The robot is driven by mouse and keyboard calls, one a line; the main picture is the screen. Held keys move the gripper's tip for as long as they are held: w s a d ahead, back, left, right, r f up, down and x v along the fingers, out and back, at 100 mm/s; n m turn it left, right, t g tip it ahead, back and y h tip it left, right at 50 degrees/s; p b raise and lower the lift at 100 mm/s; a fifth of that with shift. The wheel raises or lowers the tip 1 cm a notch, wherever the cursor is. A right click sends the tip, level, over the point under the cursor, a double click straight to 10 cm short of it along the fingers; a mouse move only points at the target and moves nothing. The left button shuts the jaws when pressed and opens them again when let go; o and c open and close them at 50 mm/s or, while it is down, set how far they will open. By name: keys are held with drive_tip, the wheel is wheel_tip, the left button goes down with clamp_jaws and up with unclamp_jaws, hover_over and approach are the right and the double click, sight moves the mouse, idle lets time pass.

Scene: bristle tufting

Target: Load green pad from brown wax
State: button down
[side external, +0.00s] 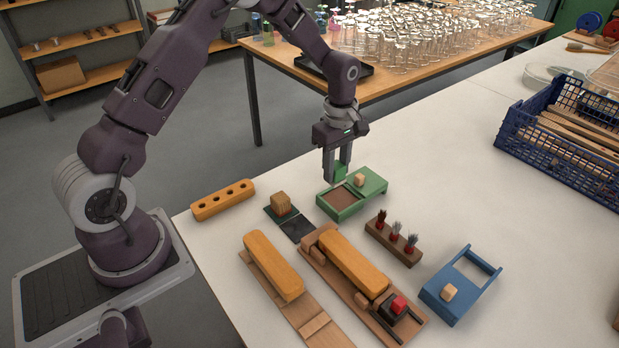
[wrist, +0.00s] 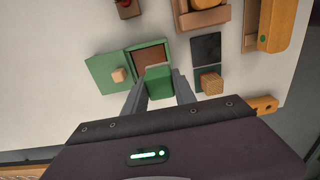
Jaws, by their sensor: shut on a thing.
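The green box (side external: 343,206) holds a square of brown wax (side external: 341,197) in its open recess. Its green lid or sliding cover (side external: 371,180) carries a small tan knob and lies toward the upper right in the side view. In the wrist view the brown wax (wrist: 150,57) shows just beyond the fingertips. My gripper (side external: 337,172) is shut on a small green pad (side external: 341,171), seen between the fingers in the wrist view (wrist: 158,82). The pad is over or at the edge of the wax recess; I cannot tell whether it touches the wax.
Beside the box are a wooden cube (side external: 280,203), a dark square plate (side external: 297,229) and a brown block with bristle tufts (side external: 393,238). Yellow-orange bars (side external: 273,265) on wooden bases, a blue frame (side external: 460,286) and a blue crate (side external: 560,132) stand around.

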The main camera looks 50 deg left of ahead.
drive_tip(key=shift+w+d+f, duration=0.1)
drive_tip(key=shift+w, duration=0.6)
drive_tip(key=shift+w+f, duration=0.1)
drive_tip(key=shift+f, duration=2.85)
drive_tip(key=shift+f, duration=0.55)
drive_tip(key=shift+r, duration=3.55)
drive_tip(key=s+d+r+m, duration=0.1)
drive_tip(key=s+r+m, duration=0.5)
drive_tip(key=s+m, duration=0.5)
drive_tip(key=m, duration=0.7)
drive_tip(key=shift+s, duration=0.35)
